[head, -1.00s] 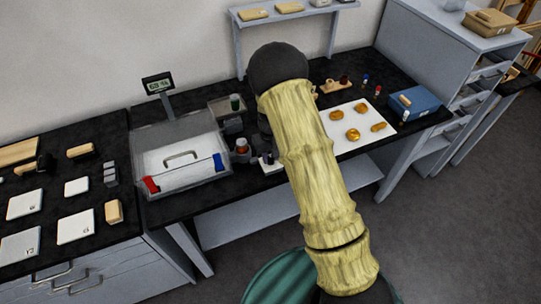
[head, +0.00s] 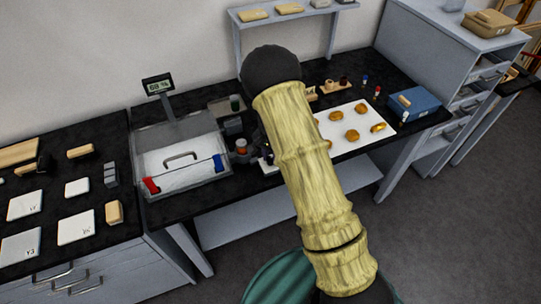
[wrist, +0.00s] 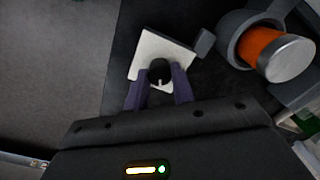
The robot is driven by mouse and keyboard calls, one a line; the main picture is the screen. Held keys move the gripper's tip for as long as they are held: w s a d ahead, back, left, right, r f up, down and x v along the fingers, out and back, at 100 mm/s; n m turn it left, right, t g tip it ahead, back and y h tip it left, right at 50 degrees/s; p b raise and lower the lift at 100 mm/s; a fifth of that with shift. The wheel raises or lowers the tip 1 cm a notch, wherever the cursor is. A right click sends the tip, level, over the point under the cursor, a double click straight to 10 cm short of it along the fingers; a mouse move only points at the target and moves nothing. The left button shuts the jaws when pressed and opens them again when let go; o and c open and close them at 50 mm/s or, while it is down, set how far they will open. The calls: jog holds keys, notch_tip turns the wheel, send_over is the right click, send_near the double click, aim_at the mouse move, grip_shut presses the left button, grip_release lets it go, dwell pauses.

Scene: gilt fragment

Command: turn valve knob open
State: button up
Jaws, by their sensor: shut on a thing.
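In the wrist view the valve knob (wrist: 158,67) is a small round black knob with a pale mark on its near side. It sits on a square white plate (wrist: 152,48). My gripper (wrist: 160,80) has its two purple fingers on either side of the knob and is shut on it. In the head view my arm hides the knob and most of the gripper; part of the white plate (head: 268,168) shows beside the arm.
An orange container with a silver lid (wrist: 285,58) stands close right of the plate. A clear-sided box (head: 180,160) with a display (head: 158,86) is left on the bench. A white board (head: 358,122) with several golden pieces lies right, near a blue box (head: 414,103).

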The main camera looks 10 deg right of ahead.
jog(key=m+p, duration=0.1)
jog(key=m, duration=0.4)
jog(key=shift+m, duration=0.3)
dwell(0.4)
jog(key=o, duration=1)
jog(key=shift+r, duration=0.1)
notch_tip(320, 180, up, 17)
jog(key=b, duration=0.2)
jog(key=shift+r, duration=0.15)
